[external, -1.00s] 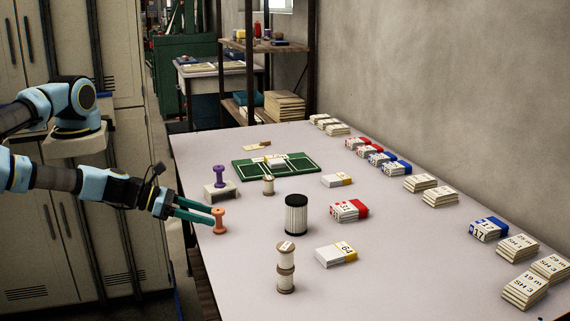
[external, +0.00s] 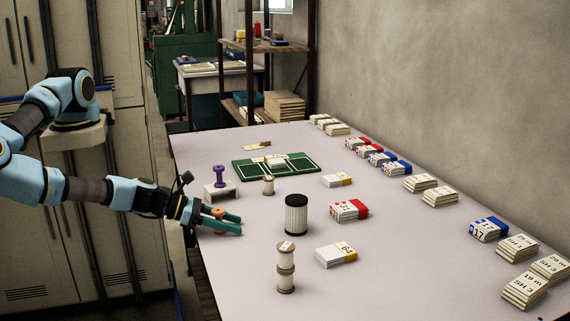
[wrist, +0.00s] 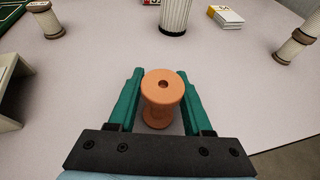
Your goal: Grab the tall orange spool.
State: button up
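The orange spool (wrist: 162,99) stands upright on the table between the two green fingers of my gripper (wrist: 162,88) in the wrist view. A narrow gap shows on the left side of the spool; on the right the finger is very close to it, and I cannot tell if they touch. In the external view my gripper (external: 232,222) reaches over the table's near left edge. Its fingers hide most of the orange spool (external: 217,212) there. The fingers are apart, one on each side of the spool.
A purple spool (external: 219,175) stands on a small white stand (external: 221,191) just behind. A cream spool (external: 268,185), a black-topped white cylinder (external: 296,216) and stacked cream spools (external: 286,258) stand to the right. Card stacks (external: 337,254) lie farther right. Table between is clear.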

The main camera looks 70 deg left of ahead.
grip_shut()
dwell(0.5)
